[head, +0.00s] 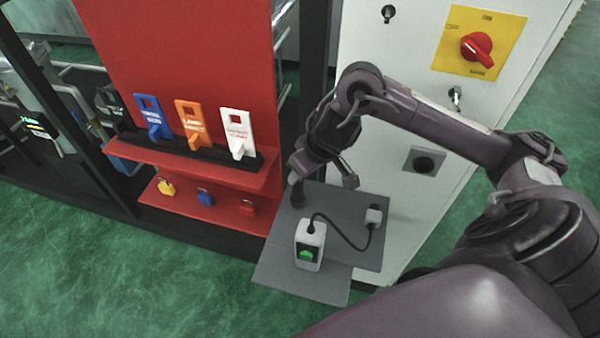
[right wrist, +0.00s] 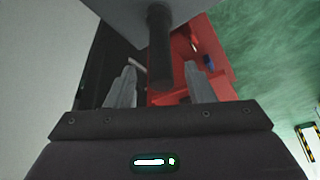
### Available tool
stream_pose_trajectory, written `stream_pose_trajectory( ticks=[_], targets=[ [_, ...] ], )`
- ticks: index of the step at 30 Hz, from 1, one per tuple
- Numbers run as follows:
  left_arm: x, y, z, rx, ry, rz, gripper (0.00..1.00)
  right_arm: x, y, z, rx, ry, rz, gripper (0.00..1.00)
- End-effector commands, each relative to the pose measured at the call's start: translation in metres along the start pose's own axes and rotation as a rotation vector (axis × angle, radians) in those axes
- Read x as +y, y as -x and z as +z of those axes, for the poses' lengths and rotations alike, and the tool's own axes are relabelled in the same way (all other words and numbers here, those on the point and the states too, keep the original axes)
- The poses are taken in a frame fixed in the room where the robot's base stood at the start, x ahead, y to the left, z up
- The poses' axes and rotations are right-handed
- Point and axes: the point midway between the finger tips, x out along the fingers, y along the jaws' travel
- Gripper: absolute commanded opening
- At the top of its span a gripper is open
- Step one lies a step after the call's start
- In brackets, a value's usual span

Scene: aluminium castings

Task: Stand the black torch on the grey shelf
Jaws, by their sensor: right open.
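The black torch (head: 297,194) stands upright near the back left corner of the grey shelf (head: 345,208), partly hidden by my right arm in the head view. In the right wrist view the torch (right wrist: 160,45) shows as a dark cylinder against the grey shelf (right wrist: 130,12). My right gripper (right wrist: 163,88) is open, its two fingers on either side of the torch's free end with a gap at each side. My left gripper is in neither view.
A white device with a green face (head: 309,246) stands on the shelf, cabled to a small grey block (head: 373,216). A red rack (head: 190,60) with tags and padlocks is at left. A white cabinet (head: 400,110) with a red rotary switch (head: 476,46) stands behind.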

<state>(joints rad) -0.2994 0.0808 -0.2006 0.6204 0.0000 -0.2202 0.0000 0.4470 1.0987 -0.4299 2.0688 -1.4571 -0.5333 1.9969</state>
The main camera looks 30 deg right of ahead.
Motion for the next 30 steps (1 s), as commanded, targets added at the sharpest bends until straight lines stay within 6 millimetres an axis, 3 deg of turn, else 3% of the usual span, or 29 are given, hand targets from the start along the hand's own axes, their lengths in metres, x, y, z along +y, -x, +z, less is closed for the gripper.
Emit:
stream_pose_trajectory(
  ticks=[1, 3, 9, 15, 30],
  targets=[
    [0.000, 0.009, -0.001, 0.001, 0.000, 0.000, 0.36, 0.001, 0.017, -0.002, 0.001, 0.003, 0.005, 0.49],
    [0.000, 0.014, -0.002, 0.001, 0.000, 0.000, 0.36, 0.002, 0.032, -0.003, 0.003, 0.003, 0.005, 0.49],
    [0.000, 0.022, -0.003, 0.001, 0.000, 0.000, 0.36, 0.001, 0.060, -0.002, 0.002, 0.002, 0.002, 0.49],
    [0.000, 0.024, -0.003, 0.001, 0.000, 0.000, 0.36, 0.000, 0.069, 0.000, -0.001, 0.000, 0.000, 0.49],
    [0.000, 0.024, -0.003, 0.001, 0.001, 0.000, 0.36, 0.000, 0.068, 0.000, -0.001, 0.000, 0.000, 0.49]
  ],
)
